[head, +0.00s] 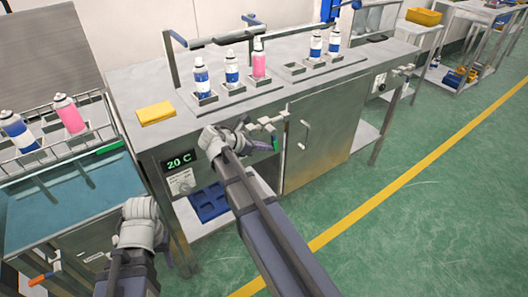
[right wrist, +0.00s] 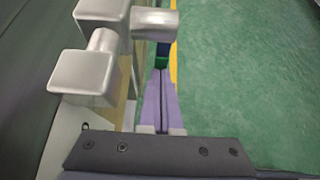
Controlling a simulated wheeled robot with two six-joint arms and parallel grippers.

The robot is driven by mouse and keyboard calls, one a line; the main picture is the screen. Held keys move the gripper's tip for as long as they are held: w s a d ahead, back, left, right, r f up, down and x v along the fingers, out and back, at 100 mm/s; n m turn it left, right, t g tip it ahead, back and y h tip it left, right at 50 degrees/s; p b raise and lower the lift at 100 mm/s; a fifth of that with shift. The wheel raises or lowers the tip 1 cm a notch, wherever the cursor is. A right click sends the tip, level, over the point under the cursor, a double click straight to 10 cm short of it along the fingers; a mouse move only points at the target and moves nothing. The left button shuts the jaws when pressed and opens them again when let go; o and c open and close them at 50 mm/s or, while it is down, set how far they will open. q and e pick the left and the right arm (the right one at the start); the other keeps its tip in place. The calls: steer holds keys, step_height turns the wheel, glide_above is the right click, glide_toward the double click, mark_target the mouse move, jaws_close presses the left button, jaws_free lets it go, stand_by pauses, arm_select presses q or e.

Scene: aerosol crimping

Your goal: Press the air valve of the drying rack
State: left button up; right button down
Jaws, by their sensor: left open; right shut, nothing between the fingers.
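The metal bench (head: 350,84) holds upright cans in square holders, with bars above them. On its front is a grey valve fitting (head: 268,123) with a green part (head: 275,143), which I take for the air valve. My right gripper (head: 264,146) is shut and empty at this fitting. In the right wrist view the closed fingers (right wrist: 161,82) point at the green part (right wrist: 162,62). They look very close to it; I cannot tell whether they touch. My left gripper (head: 140,222) is low at the left, away from the valve; its fingers are mostly hidden.
Silver blocks (right wrist: 85,75) stand close left of the fingers in the right wrist view. A teal basin (head: 60,215) with a wire rack of two cans is at the left. A yellow block (head: 155,112) lies on the bench. Green floor is free at the right.

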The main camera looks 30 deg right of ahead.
arm_select(q)
step_height(320, 180, down, 5)
steer(key=b, duration=0.3)
steer(key=shift+r+b, duration=0.2)
steer(key=shift+b, duration=0.1)
arm_select(e)
steer(key=shift+d+f+h, duration=0.3)
steer(key=shift+d+h, duration=0.6)
steer(key=shift+h, duration=0.2)
steer(key=shift+w+d, duration=0.1)
arm_select(q)
step_height(320, 180, up, 3)
steer(key=p, duration=0.3)
arm_select(e)
steer(key=v, duration=0.7)
steer(key=shift+a, duration=0.4)
arm_select(q)
steer(key=shift+f, duration=0.15)
